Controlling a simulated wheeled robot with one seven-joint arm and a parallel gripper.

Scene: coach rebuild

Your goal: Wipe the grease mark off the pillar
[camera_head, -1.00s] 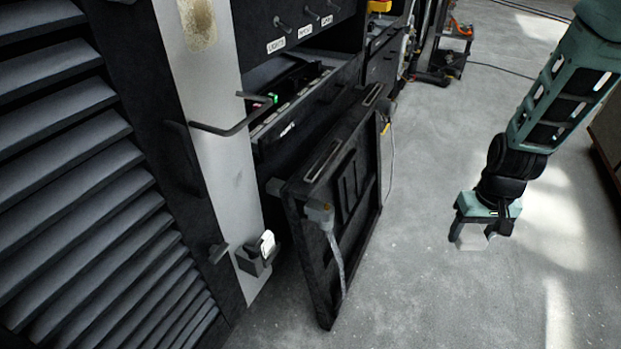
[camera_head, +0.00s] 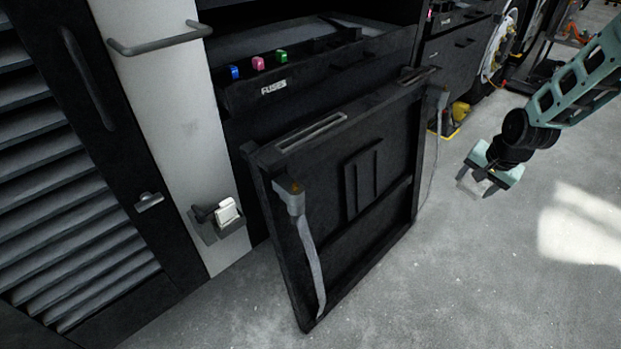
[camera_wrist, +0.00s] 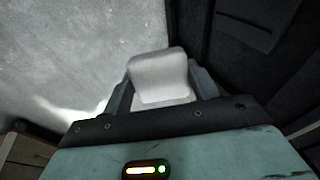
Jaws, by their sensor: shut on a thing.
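The pale pillar (camera_head: 165,120) stands at the left in the head view, between the louvred panel and the dark cabinet. Its upper part is cut off by the frame, and the brown grease mark does not show now. Only a faint grey smudge shows on the visible stretch. My gripper (camera_head: 474,184) is at the right, over open floor and well apart from the pillar. It is shut on a pale block with rounded corners (camera_wrist: 160,76), which sticks out between the fingers in the wrist view.
A dark hinged panel (camera_head: 355,195) juts out between the pillar and my gripper. A grey bar handle (camera_head: 160,40) crosses the pillar. A small bracket with a white piece (camera_head: 227,210) sits low on it. A fuse drawer (camera_head: 290,75) is behind. The floor (camera_head: 480,280) at right is clear.

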